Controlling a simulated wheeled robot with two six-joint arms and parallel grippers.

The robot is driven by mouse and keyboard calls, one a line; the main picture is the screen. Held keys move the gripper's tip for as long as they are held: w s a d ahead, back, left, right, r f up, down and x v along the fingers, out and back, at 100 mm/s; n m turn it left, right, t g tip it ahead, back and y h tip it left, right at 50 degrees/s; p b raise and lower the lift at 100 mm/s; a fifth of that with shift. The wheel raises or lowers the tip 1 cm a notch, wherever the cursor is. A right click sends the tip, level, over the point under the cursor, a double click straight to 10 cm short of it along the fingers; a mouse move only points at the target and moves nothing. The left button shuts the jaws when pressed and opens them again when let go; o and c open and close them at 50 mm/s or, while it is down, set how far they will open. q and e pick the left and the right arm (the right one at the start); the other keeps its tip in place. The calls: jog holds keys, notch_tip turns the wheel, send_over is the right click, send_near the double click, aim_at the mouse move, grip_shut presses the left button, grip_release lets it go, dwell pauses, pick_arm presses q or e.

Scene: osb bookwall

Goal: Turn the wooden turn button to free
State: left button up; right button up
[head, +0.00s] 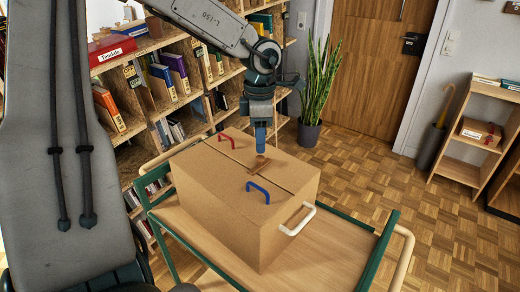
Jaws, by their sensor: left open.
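A cardboard box (215,200) stands on the trolley. The small brown wooden turn button (258,168) sits on top of the box at the seam between its two flaps. A red handle (226,138) and a blue handle (259,190) are on the flaps, and a white handle (297,219) is on the box's side. My left gripper (260,149) points down just above the turn button, with blue fingertips. It is open, and its fingers hide part of the button's surroundings. Whether the fingers touch the button I cannot tell. My right gripper is out of view.
The trolley (330,262) has a green frame and wooden handles. A bookshelf (150,98) with books and binders stands behind at the left. A potted plant (318,88) and a wooden door (375,60) are at the back. A small shelf (462,167) stands right. The parquet floor is clear.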

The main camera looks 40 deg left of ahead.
aim_at(260, 157)
pick_arm(q)
notch_tip(260, 157, down, 4)
jog(key=shift+r, duration=0.1)
jog(key=shift+f, duration=0.3)
grip_shut()
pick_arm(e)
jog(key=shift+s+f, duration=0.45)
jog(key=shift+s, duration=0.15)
